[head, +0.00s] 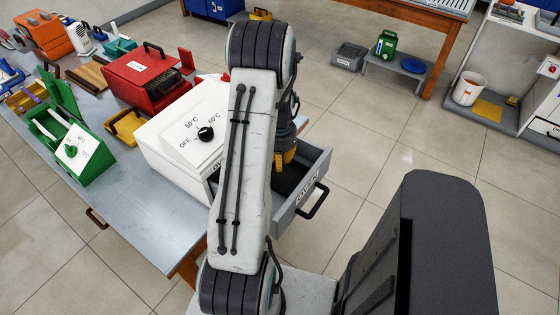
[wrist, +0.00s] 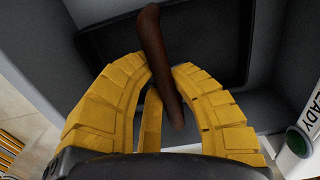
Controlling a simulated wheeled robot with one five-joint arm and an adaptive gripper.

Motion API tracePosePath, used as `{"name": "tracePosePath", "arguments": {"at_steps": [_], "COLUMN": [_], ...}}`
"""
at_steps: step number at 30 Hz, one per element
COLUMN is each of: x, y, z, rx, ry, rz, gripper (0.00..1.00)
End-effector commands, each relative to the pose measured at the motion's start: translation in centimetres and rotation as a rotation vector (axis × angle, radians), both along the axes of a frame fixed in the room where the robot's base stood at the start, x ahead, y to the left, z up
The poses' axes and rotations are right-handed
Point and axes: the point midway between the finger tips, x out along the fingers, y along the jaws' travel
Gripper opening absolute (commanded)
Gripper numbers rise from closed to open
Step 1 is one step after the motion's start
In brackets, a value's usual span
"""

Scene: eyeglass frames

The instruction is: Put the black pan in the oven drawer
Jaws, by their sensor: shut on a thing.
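The white oven (head: 185,150) sits on the table's end, with a temperature knob on top. Its grey drawer (head: 318,172) is pulled open, with a dark handle and an OVEN label in front. The black pan (head: 288,180) shows as a dark area inside the drawer, partly hidden by my arm. In the wrist view the pan (wrist: 215,40) lies within the drawer walls, its brown handle (wrist: 152,35) rising between my fingers. My yellow gripper (wrist: 161,72) is shut on that handle. Whether the pan rests on the drawer floor cannot be told.
A red toolbox (head: 140,80), a yellow bin (head: 125,127) and a green device (head: 75,147) stand on the metal table (head: 120,190). The tiled floor right of the drawer is open. A grey bin (head: 348,56) and a white bucket (head: 468,90) stand farther back.

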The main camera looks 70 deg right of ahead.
Motion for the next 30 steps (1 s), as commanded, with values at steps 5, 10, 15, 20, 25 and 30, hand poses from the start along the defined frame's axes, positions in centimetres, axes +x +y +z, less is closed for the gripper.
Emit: {"name": "tracePosePath", "arguments": {"at_steps": [5,10,15,20,25,30], "x": [0.0,0.0,0.0,0.0,0.0,0.0], "y": [-0.1,0.0,0.0,0.0,0.0,-0.1], "z": [-0.2,-0.3,-0.3,-0.3,-0.2,0.8], "rx": [-0.003,-0.001,-0.002,-0.001,-0.002,-0.004], "ry": [-0.001,-0.001,0.000,-0.001,0.000,-0.001], "rz": [0.000,0.000,0.000,0.000,0.000,0.000], "gripper": [0.00,0.21,0.36,0.43,0.43,0.43]}}
